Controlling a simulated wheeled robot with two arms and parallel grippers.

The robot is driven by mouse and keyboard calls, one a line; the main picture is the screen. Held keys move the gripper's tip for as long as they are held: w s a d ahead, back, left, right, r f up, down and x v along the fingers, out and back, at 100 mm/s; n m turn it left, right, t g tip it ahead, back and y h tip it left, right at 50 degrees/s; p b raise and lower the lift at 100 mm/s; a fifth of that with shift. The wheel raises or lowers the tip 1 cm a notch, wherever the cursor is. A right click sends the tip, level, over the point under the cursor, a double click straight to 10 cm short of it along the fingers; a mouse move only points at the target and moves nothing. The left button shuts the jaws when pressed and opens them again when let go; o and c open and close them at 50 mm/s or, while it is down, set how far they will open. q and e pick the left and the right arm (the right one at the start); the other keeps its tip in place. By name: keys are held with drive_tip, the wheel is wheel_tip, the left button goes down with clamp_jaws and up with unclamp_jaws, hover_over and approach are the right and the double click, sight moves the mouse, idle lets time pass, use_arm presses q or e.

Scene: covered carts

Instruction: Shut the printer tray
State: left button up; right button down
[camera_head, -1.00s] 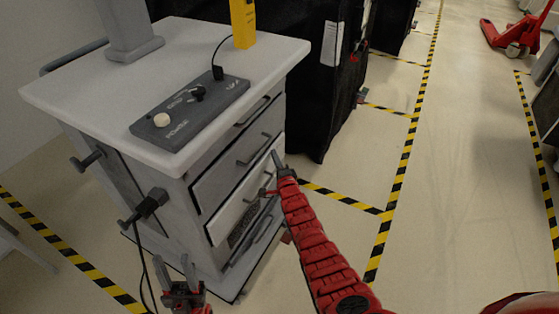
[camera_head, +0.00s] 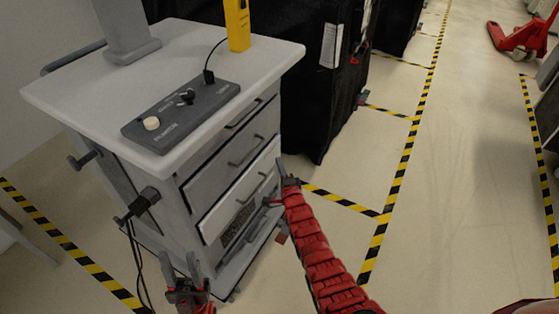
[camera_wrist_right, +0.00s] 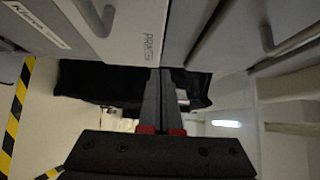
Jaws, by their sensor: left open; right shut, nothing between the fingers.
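The grey cart (camera_head: 190,120) has several drawers in its front. A panel with partly readable "PRIN" lettering (camera_wrist_right: 149,45) shows in the right wrist view. My right gripper (camera_head: 279,165) is shut and empty, beside the right end of that drawer; contact is unclear. It also shows in the right wrist view (camera_wrist_right: 161,75). My left gripper (camera_head: 180,265) is open and empty, low before the cart's left side.
A control box (camera_head: 182,118) with a cable and a yellow device (camera_head: 237,25) are on the cart top. Dark covered carts (camera_head: 300,75) stand behind. Knobs and cables stick out at the cart's left side. The floor at right is clear up to a red pallet jack (camera_head: 520,40).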

drive_tip(key=s+d, duration=0.1)
drive_tip(key=s, duration=0.7)
drive_tip(key=shift+s+d+p, duration=0.4)
drive_tip(key=shift+p, duration=0.05)
